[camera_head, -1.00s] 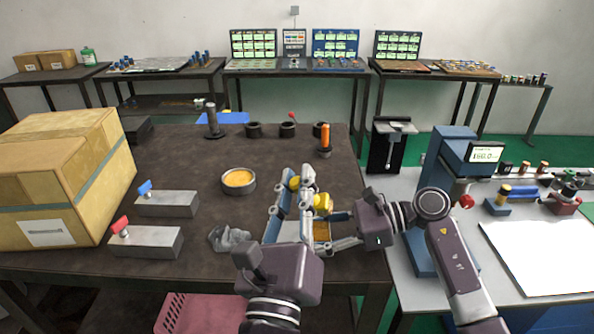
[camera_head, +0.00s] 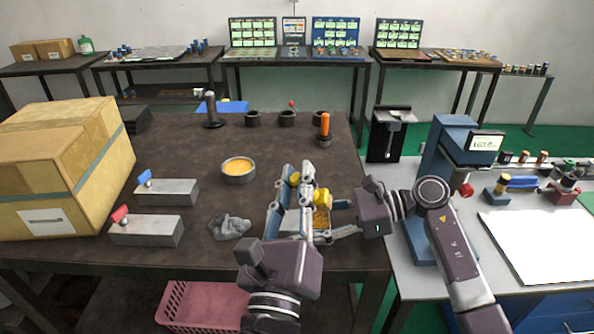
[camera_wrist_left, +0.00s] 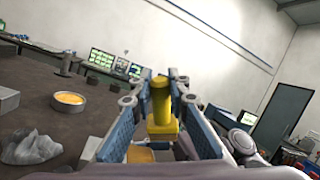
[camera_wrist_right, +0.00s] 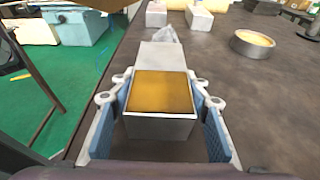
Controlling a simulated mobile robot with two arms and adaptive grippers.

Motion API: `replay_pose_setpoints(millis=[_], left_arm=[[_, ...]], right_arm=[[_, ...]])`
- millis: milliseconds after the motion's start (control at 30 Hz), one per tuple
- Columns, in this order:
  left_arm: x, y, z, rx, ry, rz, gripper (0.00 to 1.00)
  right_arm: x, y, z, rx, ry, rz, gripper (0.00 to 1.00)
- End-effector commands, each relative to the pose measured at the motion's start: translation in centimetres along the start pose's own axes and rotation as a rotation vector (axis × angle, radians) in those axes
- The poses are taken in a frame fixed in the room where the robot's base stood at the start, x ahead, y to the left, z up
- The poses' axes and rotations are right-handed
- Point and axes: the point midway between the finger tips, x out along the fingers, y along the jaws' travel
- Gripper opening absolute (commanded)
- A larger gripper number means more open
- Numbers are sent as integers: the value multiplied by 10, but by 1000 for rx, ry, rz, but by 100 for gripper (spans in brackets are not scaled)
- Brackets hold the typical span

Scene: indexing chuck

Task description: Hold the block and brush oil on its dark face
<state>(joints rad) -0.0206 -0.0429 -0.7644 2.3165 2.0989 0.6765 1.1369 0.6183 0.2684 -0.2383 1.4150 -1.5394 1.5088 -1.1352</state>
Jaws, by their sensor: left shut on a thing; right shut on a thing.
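My left gripper (camera_head: 291,188) is shut on a yellow brush (camera_head: 321,197); the brush's upright yellow handle (camera_wrist_left: 161,98) stands between its pads in the left wrist view. My right gripper (camera_head: 326,230), reaching in from the right, is shut on a grey metal block (camera_wrist_right: 159,127). In the right wrist view the block's upper face (camera_wrist_right: 161,92) is amber-brown. In the head view this face (camera_head: 320,219) is partly hidden by the fingers, just below the brush. Whether the brush touches the face cannot be told. A round dish of amber oil (camera_head: 238,172) stands left of the grippers.
A crumpled grey cloth (camera_head: 229,227) lies left of my left gripper. Two metal blocks with a blue (camera_head: 166,193) and a red clip (camera_head: 147,231) lie farther left, beside a large carton (camera_head: 55,170). A blue press (camera_head: 448,150) stands right.

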Motion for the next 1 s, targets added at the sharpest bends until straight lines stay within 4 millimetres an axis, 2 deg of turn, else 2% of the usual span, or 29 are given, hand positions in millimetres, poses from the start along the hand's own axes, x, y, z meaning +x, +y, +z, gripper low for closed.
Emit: replay_pose_setpoints(millis=[567,1000], left_arm=[[-16,23,-47,3,3,1,0],[23,36,-58,0,-6,2,0]], right_arm=[[0,0,-2,2,3,-1,14],[0,0,-2,2,3,-1,14]])
